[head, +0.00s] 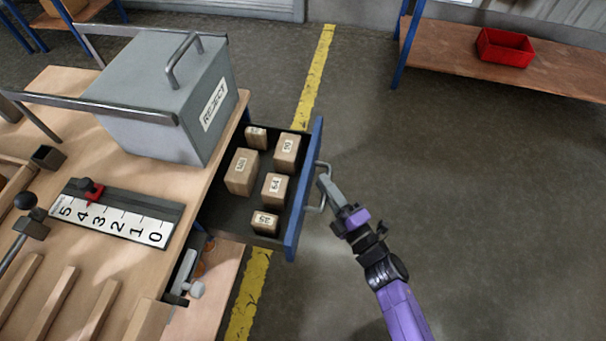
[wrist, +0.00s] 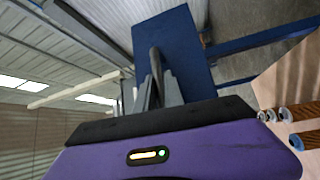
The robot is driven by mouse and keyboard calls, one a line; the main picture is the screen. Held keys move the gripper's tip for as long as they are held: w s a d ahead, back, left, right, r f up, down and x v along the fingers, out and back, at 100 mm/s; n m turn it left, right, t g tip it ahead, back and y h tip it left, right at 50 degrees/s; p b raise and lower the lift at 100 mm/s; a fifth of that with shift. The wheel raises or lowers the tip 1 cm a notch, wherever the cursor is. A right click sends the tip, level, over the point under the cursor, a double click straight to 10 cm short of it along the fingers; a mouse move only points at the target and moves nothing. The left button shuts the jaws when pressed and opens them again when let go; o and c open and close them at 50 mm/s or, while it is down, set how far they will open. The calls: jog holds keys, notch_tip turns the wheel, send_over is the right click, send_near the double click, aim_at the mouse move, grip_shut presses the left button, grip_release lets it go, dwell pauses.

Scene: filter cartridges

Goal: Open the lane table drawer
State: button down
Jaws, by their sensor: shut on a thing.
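The lane table drawer (head: 305,190) is pulled out from under the table's right side, with a blue front and a dark inside. Several brown boxes with number labels, such as one box (head: 242,172), stand in it. My gripper (head: 322,184) is at the outer side of the blue front, shut on the metal bar handle (head: 322,200). In the wrist view the gripper fingers (wrist: 157,85) close on the handle before the blue drawer front (wrist: 182,50). The exact contact is partly hidden by the fingers.
A grey REJECT box (head: 150,85) stands on the wooden lane table (head: 50,85) beside the drawer. A numbered scale (head: 118,222) lies nearer. Open floor (head: 480,200) spreads to the right. A red bin (head: 505,47) sits on a far bench.

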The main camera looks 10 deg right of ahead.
jog(key=shift+s+d+f, duration=0.1)
jog(key=shift+s+d, duration=0.2)
jog(key=shift+d, duration=0.4)
jog(key=shift+s+d, duration=0.25)
jog(key=shift+d, duration=0.45)
jog(key=c, duration=1.5)
grip_release()
jog(key=shift+o, duration=0.2)
jog(key=r+v, duration=0.1)
jog(key=v, duration=0.6)
jog(key=shift+s+f, duration=0.35)
jog(key=shift+f, duration=0.1)
jog(key=shift+d, duration=0.15)
